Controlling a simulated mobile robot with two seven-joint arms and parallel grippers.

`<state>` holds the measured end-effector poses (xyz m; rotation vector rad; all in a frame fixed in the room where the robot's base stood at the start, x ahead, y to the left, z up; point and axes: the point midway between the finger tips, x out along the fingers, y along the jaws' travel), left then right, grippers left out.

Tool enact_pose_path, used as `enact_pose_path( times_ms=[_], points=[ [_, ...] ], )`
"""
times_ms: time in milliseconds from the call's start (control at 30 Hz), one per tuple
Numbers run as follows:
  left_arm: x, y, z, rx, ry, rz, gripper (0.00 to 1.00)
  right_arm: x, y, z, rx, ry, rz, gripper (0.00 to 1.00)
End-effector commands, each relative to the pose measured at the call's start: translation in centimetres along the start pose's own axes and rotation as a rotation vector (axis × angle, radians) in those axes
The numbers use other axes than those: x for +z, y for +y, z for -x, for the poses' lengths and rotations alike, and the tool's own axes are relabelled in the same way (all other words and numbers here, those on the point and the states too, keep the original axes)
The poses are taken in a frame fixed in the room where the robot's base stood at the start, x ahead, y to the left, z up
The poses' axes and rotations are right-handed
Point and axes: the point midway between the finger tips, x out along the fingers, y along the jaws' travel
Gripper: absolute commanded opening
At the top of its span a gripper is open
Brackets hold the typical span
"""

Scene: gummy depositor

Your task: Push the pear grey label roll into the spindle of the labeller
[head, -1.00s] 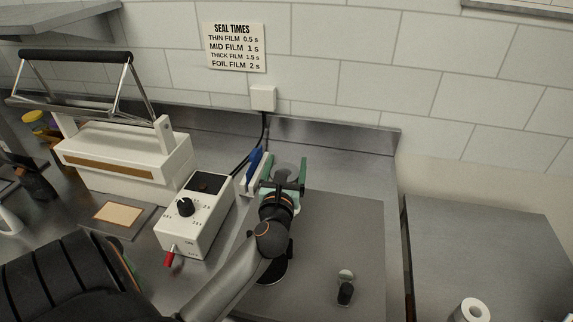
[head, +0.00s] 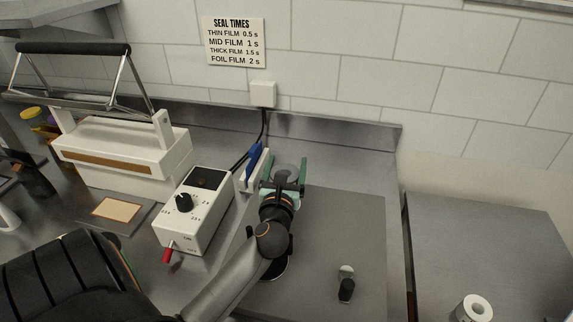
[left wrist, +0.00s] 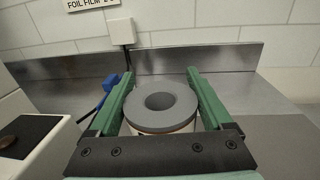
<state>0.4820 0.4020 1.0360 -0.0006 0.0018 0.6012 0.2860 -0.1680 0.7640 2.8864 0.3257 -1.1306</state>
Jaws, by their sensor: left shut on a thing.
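The grey label roll (head: 287,169) is between the green fingers of my left gripper (head: 285,172). In the left wrist view the roll (left wrist: 186,104) shows its flat grey top ring with an open hole in the middle, and a pale side below. My left gripper (left wrist: 158,78) is shut on it, one finger on each side. A white upright piece with a blue part (head: 254,163) stands just left of the gripper; I cannot tell whether it belongs to the labeller. I cannot make out the spindle; my arm hides much there. My right gripper is not in view.
A white control box (head: 194,212) with a black knob and a white sealer (head: 128,160) with a raised handle stand to the left. A small black-handled object (head: 346,285) lies on the grey mat (head: 340,235). A white roll (head: 473,309) stands on the right counter.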

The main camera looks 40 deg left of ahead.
Motion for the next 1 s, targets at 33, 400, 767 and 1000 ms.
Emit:
enact_pose_path(
  times_ms=[33,400,767,1000],
  points=[
    [-0.2,0.0,0.0,0.000,0.000,0.000,0.00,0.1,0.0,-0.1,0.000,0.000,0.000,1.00],
    [-0.6,0.0,0.0,0.000,0.003,0.000,1.00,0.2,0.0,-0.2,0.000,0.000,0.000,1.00],
    [-1.0,0.0,1.9,0.000,0.009,0.000,1.00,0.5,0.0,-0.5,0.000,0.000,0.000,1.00],
    [-1.2,0.0,7.1,0.000,0.011,0.003,1.00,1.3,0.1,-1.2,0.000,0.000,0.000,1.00]
  ],
)
